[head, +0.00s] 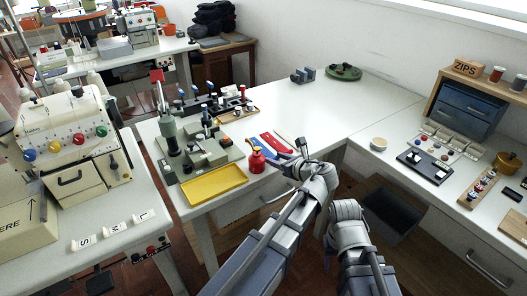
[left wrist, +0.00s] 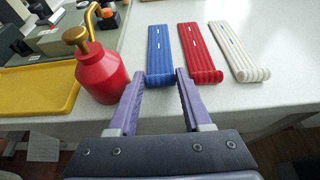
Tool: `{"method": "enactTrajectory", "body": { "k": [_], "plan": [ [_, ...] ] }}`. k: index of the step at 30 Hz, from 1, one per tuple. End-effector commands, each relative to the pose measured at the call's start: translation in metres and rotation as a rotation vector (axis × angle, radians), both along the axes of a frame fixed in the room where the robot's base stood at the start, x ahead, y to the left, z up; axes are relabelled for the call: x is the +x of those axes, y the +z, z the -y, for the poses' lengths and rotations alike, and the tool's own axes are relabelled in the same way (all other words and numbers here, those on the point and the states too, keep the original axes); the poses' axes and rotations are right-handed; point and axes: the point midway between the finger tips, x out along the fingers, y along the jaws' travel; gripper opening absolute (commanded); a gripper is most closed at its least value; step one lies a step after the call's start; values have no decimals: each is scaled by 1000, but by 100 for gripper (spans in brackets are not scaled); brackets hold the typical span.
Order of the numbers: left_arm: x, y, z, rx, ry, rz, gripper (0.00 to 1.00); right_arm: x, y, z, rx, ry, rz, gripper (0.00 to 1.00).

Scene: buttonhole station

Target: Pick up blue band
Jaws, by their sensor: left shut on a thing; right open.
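The blue band (left wrist: 160,52) is a flat ribbed strip lying on the white table, its rolled near end at the table edge. It also shows in the head view (head: 271,147), beside the red bottle. My left gripper (left wrist: 160,82) has one finger on each side of that near end and is shut on it. In the head view my left gripper (head: 298,153) is at the table's front edge, and its fingertips are small there.
A red bottle (left wrist: 100,72) with a gold top stands close left of my left finger. A red band (left wrist: 201,52) and a white band (left wrist: 239,50) lie just right of the blue one. A yellow tray (head: 214,185) lies further left. Open table lies behind.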

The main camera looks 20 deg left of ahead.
Motion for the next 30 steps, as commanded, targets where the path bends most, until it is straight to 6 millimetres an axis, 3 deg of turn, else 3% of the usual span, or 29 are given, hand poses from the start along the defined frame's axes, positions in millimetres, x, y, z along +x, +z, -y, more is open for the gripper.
{"method": "enactTrajectory", "body": {
  "k": [1,7,20,30],
  "plan": [
    [0,0,0,0,0,0,22,0,0,0,0,0,0,50],
    [0,0,0,0,0,0,0,0,0,0,0,0,0,50],
    [0,7,0,0,0,0,0,0,7,0,0,0,0,50],
    [0,47,0,0,0,0,0,0,47,0,0,0,0,50]
  ]
}}
